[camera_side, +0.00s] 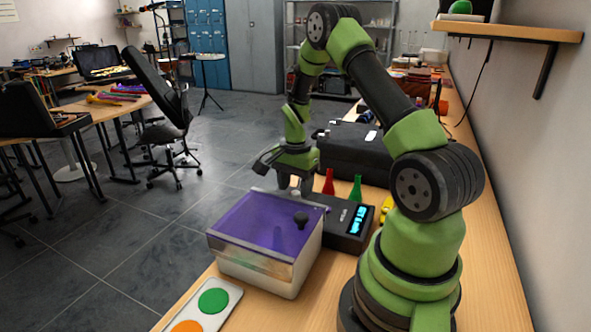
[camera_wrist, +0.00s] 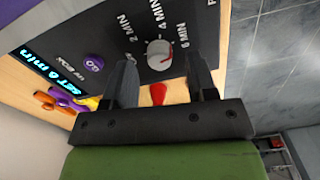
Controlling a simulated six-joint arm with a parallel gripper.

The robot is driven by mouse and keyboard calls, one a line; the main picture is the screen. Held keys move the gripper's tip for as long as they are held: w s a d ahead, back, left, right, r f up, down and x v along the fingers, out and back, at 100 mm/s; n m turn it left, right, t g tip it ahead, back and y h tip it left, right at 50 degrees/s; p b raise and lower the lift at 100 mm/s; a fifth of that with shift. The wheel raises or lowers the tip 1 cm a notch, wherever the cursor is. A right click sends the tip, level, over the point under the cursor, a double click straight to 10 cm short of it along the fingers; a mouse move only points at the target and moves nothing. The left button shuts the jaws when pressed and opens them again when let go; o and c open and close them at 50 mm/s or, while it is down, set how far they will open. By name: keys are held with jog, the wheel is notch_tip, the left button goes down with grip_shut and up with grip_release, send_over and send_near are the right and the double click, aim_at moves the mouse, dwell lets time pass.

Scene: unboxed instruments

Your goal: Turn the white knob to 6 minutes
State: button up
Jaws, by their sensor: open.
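The white knob (camera_wrist: 158,56) sits on the black control panel (camera_wrist: 150,12) in the wrist view, with a small red mark on it. The labels 2 MIN, 4 MIN and 6 MIN are printed around it. The mark's exact direction is hard to read. The blue display (camera_wrist: 55,75) reads "SET 6 min". My gripper (camera_wrist: 160,58) is open, its two fingers on either side of the knob; I cannot tell whether they touch it. In the side view my gripper (camera_side: 295,187) is down at the far left end of the black unit (camera_side: 340,226), largely hiding the knob.
A pad with green and orange buttons (camera_side: 232,290) lies at the front.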

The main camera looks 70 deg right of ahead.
aim_at(296, 193)
notch_tip(296, 193, up, 8)
jog(key=shift+r, duration=0.15)
dwell(0.3)
jog(key=s+a+r+n+t, duration=0.2)
jog(key=a+r+n+t, duration=0.35)
jog(key=a+r, duration=0.75)
jog(key=s+a+r+n+t+y, duration=0.1)
jog(key=s+a+r+n+y, duration=0.1)
jog(key=s+a+n, duration=0.7)
jog(key=shift+s+a+r+n+t, duration=0.35)
jog(key=shift+a+r+n, duration=0.2)
jog(key=shift+a+r, duration=0.15)
